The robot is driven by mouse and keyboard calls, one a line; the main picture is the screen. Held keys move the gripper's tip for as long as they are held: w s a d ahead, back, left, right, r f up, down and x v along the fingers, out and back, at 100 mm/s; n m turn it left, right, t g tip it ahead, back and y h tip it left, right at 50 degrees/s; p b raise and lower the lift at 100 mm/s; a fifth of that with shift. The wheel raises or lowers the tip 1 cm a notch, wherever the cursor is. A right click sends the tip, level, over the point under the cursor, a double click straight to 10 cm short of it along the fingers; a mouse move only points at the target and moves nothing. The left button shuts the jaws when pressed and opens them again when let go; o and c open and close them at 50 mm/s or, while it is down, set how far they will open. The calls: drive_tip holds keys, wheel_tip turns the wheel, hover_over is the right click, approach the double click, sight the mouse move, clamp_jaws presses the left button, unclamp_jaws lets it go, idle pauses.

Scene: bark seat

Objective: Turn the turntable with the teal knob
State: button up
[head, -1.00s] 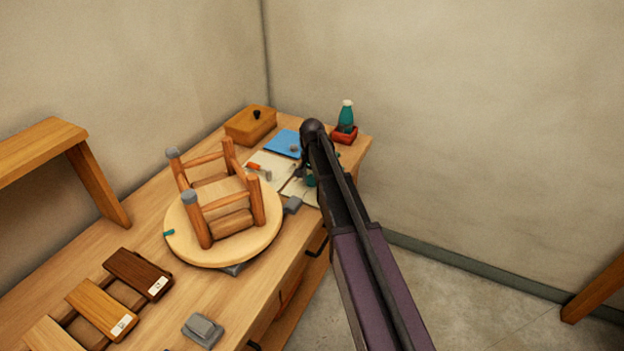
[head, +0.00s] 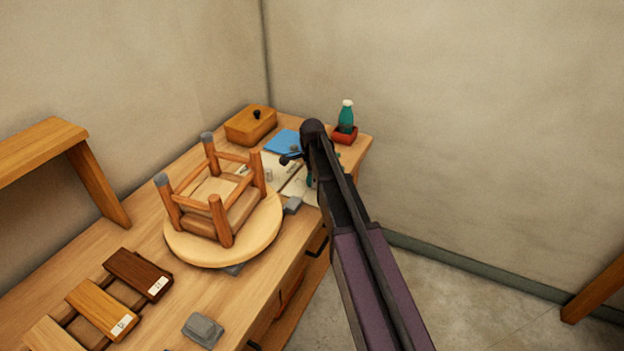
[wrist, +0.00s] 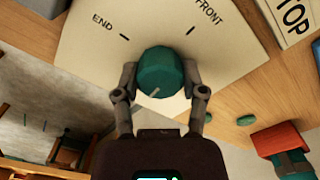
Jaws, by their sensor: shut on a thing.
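The teal knob (wrist: 160,72) is between the two fingers of my gripper (wrist: 159,88), which is shut on it in the wrist view. A short pale line shows on the knob. The pale panel (wrist: 90,55) around it carries dark marks, with END and FRONT lettering. In the head view my arm hides most of the knob and fingers. The round pale turntable (head: 190,253) sits on the bench to the left of my arm. An upside-down wooden stool (head: 220,219) rests on it, legs up, with grey caps on two legs.
A wooden box (head: 250,126), a blue sheet (head: 283,142) and a teal bottle (head: 346,116) in a red tray (head: 344,136) stand at the back. Wood samples (head: 138,272) and a grey block (head: 203,330) lie in front. A STOP sign (wrist: 292,18) shows by the panel.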

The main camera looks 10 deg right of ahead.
drive_tip(key=shift+m, duration=0.5)
drive_tip(key=o, duration=1.1)
drive_tip(key=shift+o, duration=0.2)
